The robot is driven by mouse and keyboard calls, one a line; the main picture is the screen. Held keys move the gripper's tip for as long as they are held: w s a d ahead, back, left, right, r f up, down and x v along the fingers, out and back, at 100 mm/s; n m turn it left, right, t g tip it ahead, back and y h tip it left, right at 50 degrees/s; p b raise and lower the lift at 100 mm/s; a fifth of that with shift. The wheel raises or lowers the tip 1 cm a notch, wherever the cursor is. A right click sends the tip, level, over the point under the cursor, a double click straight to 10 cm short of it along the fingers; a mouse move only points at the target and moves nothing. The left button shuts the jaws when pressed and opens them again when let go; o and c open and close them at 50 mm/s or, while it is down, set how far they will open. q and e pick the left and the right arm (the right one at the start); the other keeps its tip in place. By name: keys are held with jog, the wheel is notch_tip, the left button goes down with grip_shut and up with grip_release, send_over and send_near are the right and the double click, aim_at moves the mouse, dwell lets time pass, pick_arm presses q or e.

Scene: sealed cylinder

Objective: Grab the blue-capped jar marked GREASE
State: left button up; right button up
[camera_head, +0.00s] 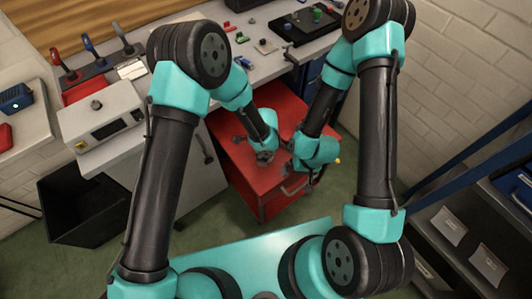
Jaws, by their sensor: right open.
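I cannot make out a blue-capped jar marked GREASE in the head view. My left gripper (265,157) hangs over the red cabinet (238,160) near the middle; it is small and dark, and its jaws are unclear. My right gripper (313,178) is beside it at the cabinet's right part, pointing down and open. I see nothing held in it. My arms hide parts of the bench and the cabinet.
A grey workbench (266,82) with small parts and a black tray (307,27) runs along the back. A white device (100,122) and a black bin (82,207) are at left. A dark shelf (465,215) with pale labels stands at right. Green floor is free between.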

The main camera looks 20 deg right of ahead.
pick_arm(q)
jog(key=shift+f, duration=0.1)
dwell(0.4)
jog(key=c, duration=1.1)
jog(key=shift+r, duration=1.8)
jog(key=s+a, duration=0.1)
jog(key=s, duration=0.4)
jog(key=s+a+r, duration=0.1)
jog(key=s+a, duration=0.1)
jog(key=s, duration=0.3)
jog(key=s+a, duration=0.1)
jog(key=s, duration=0.4)
jog(key=shift+s+a+r, duration=0.2)
